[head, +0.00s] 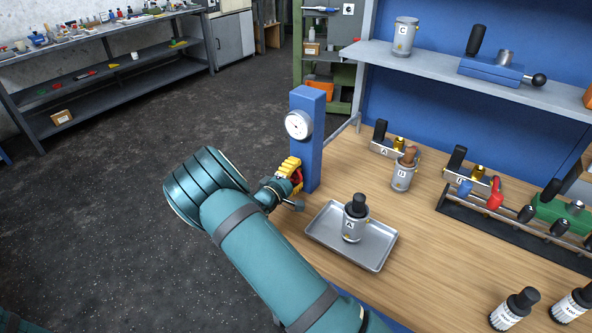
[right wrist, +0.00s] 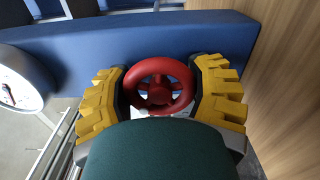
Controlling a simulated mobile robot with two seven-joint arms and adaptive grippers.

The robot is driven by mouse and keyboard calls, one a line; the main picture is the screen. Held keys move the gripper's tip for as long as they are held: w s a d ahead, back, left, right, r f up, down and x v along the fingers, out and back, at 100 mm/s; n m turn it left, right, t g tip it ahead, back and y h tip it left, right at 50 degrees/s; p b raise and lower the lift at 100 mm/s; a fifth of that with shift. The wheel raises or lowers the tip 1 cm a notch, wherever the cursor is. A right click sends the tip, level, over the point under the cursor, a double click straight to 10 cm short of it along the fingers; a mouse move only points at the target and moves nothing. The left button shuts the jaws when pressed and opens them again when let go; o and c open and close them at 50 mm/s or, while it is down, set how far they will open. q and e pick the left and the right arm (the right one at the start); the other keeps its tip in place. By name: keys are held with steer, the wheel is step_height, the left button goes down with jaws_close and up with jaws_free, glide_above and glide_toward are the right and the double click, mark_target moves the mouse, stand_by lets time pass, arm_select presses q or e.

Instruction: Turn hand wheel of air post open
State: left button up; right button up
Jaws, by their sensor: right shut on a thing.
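The air post (head: 307,140) is a blue upright column at the left edge of the wooden bench. A round white gauge (head: 299,125) sits on it, also in the right wrist view (right wrist: 20,82). The red hand wheel (right wrist: 160,87) is on the post below the gauge. In the head view my gripper mostly hides it. My right gripper (head: 292,175) has yellow fingers and is at the wheel. In the right wrist view its fingers (right wrist: 162,90) are on both sides of the wheel's rim, shut on it. My left gripper does not show.
A metal tray (head: 325,220) with canister A (head: 352,226) stands on the bench near my right arm. Canister B (head: 402,173), a dark rack (head: 520,233) and black-capped bottles (head: 515,309) stand farther right. A shelf (head: 440,66) runs above the bench.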

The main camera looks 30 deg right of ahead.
steer(key=n+p, duration=0.1)
steer(key=n, duration=0.2)
steer(key=shift+n+p, duration=0.3)
steer(key=shift+n, duration=0.1)
steer(key=n+p, duration=0.1)
steer(key=n, duration=0.2)
steer(key=shift+n+p, duration=0.4)
steer(key=n+p, duration=0.2)
steer(key=n, duration=0.3)
steer(key=n+p, duration=0.2)
steer(key=n, duration=0.4)
steer(key=shift+n+p, duration=0.4)
steer(key=n+p, duration=0.1)
steer(key=n, duration=0.2)
steer(key=shift+f, duration=0.1)
steer(key=shift+s+n, duration=0.1)
steer(key=shift+n, duration=1.6)
steer(key=shift+p, duration=0.3)
steer(key=o, duration=1.2)
steer(key=shift+o, duration=0.2)
